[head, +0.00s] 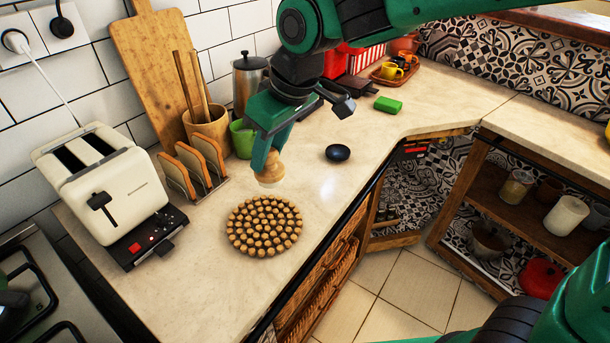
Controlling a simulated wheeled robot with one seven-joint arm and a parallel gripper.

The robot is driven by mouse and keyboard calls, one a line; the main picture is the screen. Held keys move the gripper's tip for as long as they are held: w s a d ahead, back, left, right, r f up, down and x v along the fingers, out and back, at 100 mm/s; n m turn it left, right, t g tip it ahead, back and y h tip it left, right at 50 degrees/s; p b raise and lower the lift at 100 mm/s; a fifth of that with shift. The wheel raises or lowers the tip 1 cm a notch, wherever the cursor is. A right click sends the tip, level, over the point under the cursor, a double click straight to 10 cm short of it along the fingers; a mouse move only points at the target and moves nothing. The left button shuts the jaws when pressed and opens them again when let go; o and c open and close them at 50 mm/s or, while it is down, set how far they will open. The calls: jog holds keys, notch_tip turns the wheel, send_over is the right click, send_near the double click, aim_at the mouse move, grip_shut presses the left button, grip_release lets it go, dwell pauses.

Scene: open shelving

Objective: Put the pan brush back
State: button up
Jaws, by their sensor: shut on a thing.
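The pan brush (269,167) is a small round brush with a pale wooden body and a light underside. It hangs upright in the head view, above the counter just behind the beaded trivet. My gripper (270,150) points down and is shut on its top. The fingertips are partly hidden by the green finger nearest the camera. A small dark round dish (338,153) sits on the counter to the right of the brush, apart from it. I cannot tell from this view whether the dish belongs to the brush.
A round beaded trivet (264,226) lies in front of the brush. A toaster (103,190), a toast rack (194,170), a utensil pot (207,132), a green cup (242,139) and a metal pot (249,82) stand left and behind. A green sponge (388,104) lies farther back. Counter right of the trivet is clear.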

jog(key=shift+w+d, duration=0.15)
jog(key=shift+w, duration=0.1)
jog(key=shift+w+d+f, duration=1.15)
jog(key=shift+w+f, duration=0.35)
jog(key=shift+f, duration=0.35)
jog(key=shift+w+d+f, duration=1.2)
jog(key=shift+w+f, duration=0.35)
jog(key=shift+f, duration=0.25)
jog(key=shift+w+d+f, duration=1.15)
jog(key=shift+w+f, duration=0.35)
jog(key=shift+f, duration=0.35)
jog(key=shift+f, duration=0.1)
jog(key=o, duration=1.2)
jog(key=v, duration=1.2)
